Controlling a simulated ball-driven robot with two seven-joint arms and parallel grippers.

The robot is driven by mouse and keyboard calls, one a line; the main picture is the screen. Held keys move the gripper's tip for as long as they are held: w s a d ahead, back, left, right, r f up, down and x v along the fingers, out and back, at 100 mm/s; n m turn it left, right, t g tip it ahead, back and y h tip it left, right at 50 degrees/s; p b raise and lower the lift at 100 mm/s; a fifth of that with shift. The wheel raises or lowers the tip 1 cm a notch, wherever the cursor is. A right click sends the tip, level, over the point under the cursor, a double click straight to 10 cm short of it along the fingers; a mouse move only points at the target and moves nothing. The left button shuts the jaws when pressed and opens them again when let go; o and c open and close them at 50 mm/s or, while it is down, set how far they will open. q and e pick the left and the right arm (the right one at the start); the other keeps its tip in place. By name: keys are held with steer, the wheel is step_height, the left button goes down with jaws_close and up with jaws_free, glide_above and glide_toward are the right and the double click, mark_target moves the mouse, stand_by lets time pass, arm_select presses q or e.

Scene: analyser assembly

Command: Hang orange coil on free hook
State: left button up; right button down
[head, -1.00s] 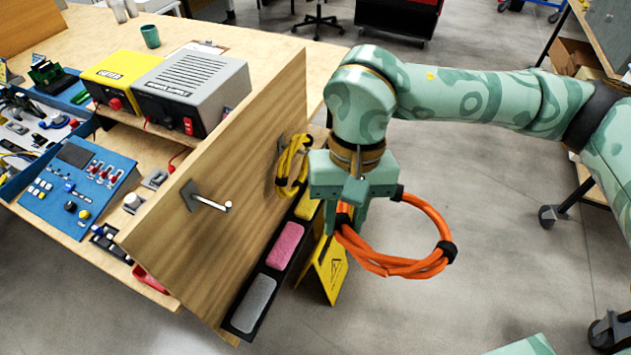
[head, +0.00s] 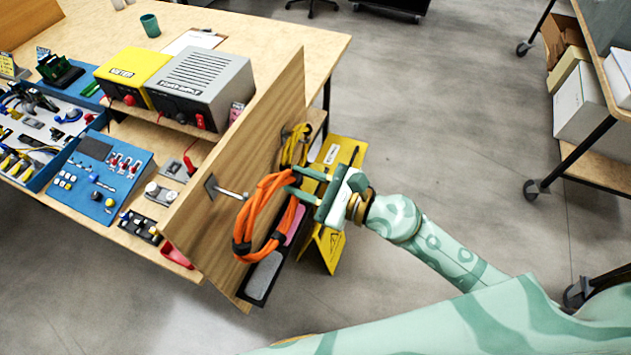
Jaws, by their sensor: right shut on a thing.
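The orange coil (head: 247,222) is a loop of orange cable with black ties. My right gripper (head: 290,184) is shut on its upper right part and holds it upright beside the wooden side panel. The free hook (head: 229,193) is a metal peg with a white tip on a dark plate. Its tip is just left of the coil's upper left edge; I cannot tell whether they touch. A yellow coil (head: 297,143) hangs farther back on the same panel, and its hook is mostly hidden. My left gripper is not in view.
A ledge with a grey block (head: 263,276) and a pink block runs below the panel (head: 262,120). A yellow sign (head: 330,245) stands by it. A yellow meter (head: 133,75) and grey power supply (head: 204,88) sit behind the panel. Floor to the right is open.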

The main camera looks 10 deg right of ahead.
mark_target(301, 187)
steer(key=shift+w+a+f+m+t+h+p, duration=0.3)
steer(key=shift+w+a+f+t, duration=0.15)
steer(key=shift+w+f, duration=0.2)
steer(key=shift+w+a+f+m+t+h+p, duration=0.2)
steer(key=shift+w+a+f+m+t+h, duration=0.1)
steer(key=shift+w+f+t, duration=0.25)
steer(key=w+a+f+b, duration=0.3)
steer(key=w+a, duration=0.1)
steer(key=a, duration=0.1)
steer(key=shift+a+f, duration=0.25)
stand_by(0.6)
stand_by(0.5)
steer(key=c, duration=1.1)
jaws_free()
